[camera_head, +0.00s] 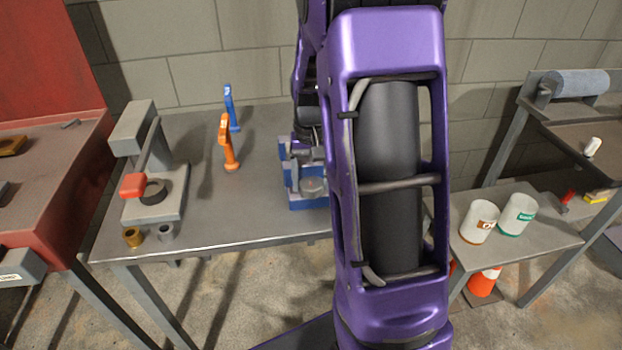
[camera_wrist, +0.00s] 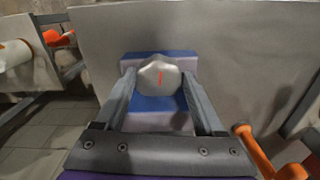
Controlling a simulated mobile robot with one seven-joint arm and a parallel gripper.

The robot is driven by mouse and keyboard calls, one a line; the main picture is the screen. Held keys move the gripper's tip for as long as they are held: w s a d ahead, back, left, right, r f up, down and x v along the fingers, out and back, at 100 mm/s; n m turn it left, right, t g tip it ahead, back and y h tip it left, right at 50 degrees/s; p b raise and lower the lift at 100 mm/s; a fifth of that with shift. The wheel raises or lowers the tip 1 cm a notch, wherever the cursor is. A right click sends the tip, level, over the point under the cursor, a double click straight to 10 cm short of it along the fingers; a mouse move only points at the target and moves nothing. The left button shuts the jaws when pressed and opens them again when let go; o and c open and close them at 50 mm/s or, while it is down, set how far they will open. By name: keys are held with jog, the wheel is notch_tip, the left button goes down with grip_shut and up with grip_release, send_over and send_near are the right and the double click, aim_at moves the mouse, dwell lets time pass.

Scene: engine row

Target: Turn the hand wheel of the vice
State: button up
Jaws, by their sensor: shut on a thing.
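The blue vice (camera_head: 296,198) stands on the grey workbench in the head view, partly hidden behind my arm. In the wrist view its blue body (camera_wrist: 158,104) lies below the hand wheel. The hand wheel (camera_wrist: 158,75) is a grey, faceted knob with a red mark that runs roughly up and down in the picture. My gripper (camera_wrist: 160,80) is shut on the hand wheel, one finger on each side of it. In the head view my arm hides much of the grip.
The workbench (camera_head: 215,215) bears a grey press with a red-ended lever (camera_head: 135,186), and orange (camera_head: 228,150) and blue (camera_head: 230,107) upright tools left of the vice. Two white cans (camera_head: 480,220) stand on a lower bench at right. Bare benchtop lies between press and vice.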

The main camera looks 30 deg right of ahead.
aim_at(311, 183)
jog(key=shift+m, duration=0.8)
jog(key=o, duration=1.3)
jog(key=shift+o, duration=0.2)
notch_tip(311, 183, up, 17)
jog(key=p, duration=0.3)
jog(key=shift+r, duration=0.2)
